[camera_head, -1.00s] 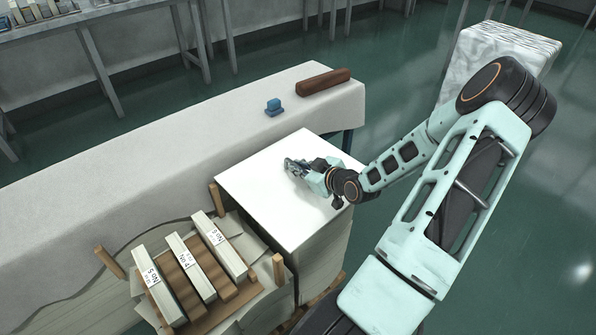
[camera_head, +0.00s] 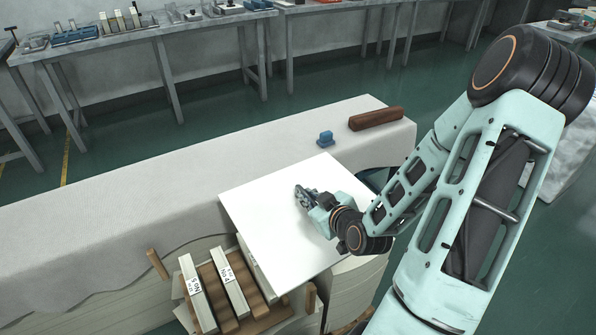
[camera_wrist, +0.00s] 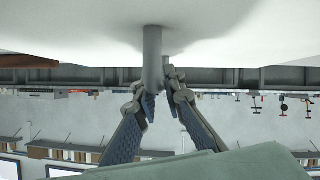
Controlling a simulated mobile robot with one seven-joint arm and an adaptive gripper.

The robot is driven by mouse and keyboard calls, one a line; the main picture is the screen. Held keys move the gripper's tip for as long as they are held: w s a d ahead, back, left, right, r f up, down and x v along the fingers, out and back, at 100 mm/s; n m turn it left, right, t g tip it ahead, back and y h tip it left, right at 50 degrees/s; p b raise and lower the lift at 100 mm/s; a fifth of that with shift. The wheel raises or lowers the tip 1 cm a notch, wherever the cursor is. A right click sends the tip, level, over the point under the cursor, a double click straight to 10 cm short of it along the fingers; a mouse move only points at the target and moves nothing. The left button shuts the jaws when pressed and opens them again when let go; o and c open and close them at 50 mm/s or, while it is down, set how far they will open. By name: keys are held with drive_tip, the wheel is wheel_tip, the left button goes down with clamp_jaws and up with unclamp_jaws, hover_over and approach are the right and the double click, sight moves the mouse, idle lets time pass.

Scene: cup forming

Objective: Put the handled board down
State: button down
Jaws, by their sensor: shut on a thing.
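The handled board (camera_head: 262,202) is a flat white square plate in the head view, with my gripper (camera_head: 303,194) over its upper face. It looks raised above the paper stack below, and its far edge overlaps the cloth-covered table in the picture. In the wrist view my gripper (camera_wrist: 162,88) is shut on a grey upright handle (camera_wrist: 152,52) that meets a white surface at the top of the picture. The board's underside is hidden, so I cannot tell whether anything touches it.
The long table (camera_head: 130,205) under pale cloth has free room on its left. Labelled pale bars (camera_head: 228,282) sit on a wooden rack in front. Workbenches (camera_head: 140,30) line the wall.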

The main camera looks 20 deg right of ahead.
drive_tip(key=shift+a+r, duration=0.1)
drive_tip(key=shift+a, duration=0.05)
wheel_tip(320, 180, up, 2)
drive_tip(key=r, duration=0.1)
hover_over(278, 206)
drive_tip(key=shift+f, duration=0.25)
drive_tip(key=shift+m+h, duration=0.3)
drive_tip(key=a+r, duration=0.1)
drive_tip(key=a, duration=0.1)
drive_tip(key=w+a+r, duration=0.1)
drive_tip(key=a, duration=0.2)
drive_tip(key=shift+w+a+r+p, duration=0.15)
drive_tip(key=shift+a+r+p, duration=0.15)
drive_tip(key=shift+a+r, duration=0.1)
drive_tip(key=w+r+p, duration=0.3)
drive_tip(key=r+p, duration=0.9)
drive_tip(key=r, duration=0.7)
drive_tip(key=w+r+p, duration=0.3)
drive_tip(key=r+p, duration=1)
drive_tip(key=r, duration=0.6)
drive_tip(key=shift+w+d, duration=0.25)
